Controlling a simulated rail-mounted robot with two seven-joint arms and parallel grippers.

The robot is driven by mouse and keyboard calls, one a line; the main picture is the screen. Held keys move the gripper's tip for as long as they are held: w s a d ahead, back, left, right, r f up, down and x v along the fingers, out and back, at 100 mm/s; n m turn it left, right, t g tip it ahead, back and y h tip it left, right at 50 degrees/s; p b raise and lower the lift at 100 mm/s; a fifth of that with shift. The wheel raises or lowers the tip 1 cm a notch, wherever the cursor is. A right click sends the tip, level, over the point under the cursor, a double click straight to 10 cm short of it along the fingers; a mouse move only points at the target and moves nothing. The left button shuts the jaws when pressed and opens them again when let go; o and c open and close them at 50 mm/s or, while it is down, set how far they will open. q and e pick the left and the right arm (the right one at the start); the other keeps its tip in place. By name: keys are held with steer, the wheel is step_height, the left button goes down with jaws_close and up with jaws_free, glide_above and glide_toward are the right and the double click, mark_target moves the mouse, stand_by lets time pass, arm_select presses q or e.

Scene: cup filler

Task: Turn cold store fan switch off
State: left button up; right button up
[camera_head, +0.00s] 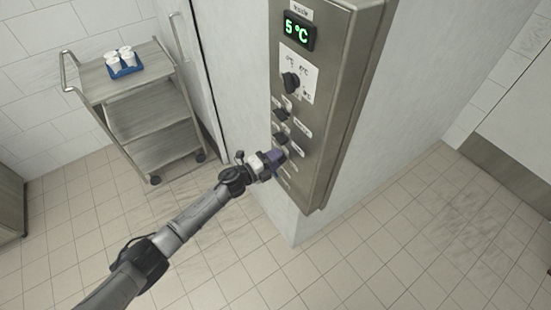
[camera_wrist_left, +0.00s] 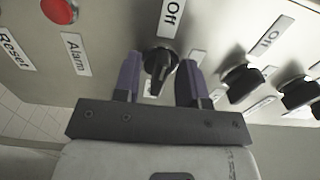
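A grey control panel (camera_head: 330,110) on a wall corner carries a green 5°C display, a dial and several black rotary switches. My left gripper (camera_head: 277,157) is at the lower part of its front face. In the left wrist view, the purple-padded fingers (camera_wrist_left: 160,80) are open on either side of a black rotary switch (camera_wrist_left: 158,62), with gaps between pads and switch. A label above that switch (camera_wrist_left: 171,16) reads Off. Which switch is the fan's cannot be read. In the head view my gripper hides this switch. My right gripper is not in view.
Two more black switches (camera_wrist_left: 240,82) (camera_wrist_left: 298,93) sit to the right in the wrist view. A red button (camera_wrist_left: 59,10) with an Alarm label is at the left. A trolley (camera_head: 140,105) with white cups in a blue tray (camera_head: 126,72) stands left. The tiled floor is clear.

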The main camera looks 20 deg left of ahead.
arm_select(q)
steer(key=shift+s+a, duration=0.1)
steer(key=b+v, duration=0.1)
steer(key=v, duration=1.2)
steer(key=shift+s+a, duration=0.15)
steer(key=shift+s, duration=0.15)
steer(key=shift+w, duration=0.1)
